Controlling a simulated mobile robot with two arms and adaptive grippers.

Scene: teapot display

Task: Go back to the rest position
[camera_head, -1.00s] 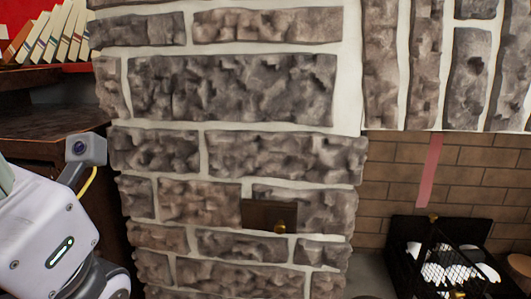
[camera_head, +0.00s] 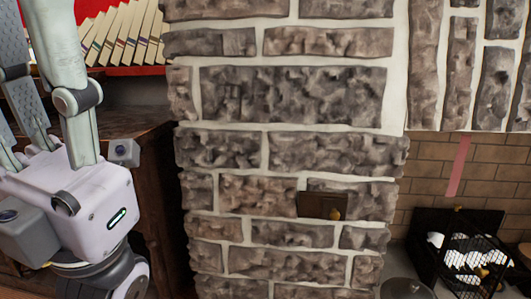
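My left gripper (camera_head: 45,60) is at the left edge, with its pale body low and its long fingers pointing up. The fingers are straight and spread apart with nothing seen between them, so it looks open. Their tips are cut off by the top edge of the picture. My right gripper is not in view. No teapot shows.
A rough stone pillar (camera_head: 290,95) fills the middle. A row of books (camera_head: 130,35) stands above a dark wooden shelf (camera_head: 135,150) behind my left gripper. A small brown plate with a knob (camera_head: 318,206) sits on the pillar. A black wire basket (camera_head: 458,250) holds white pieces at the right.

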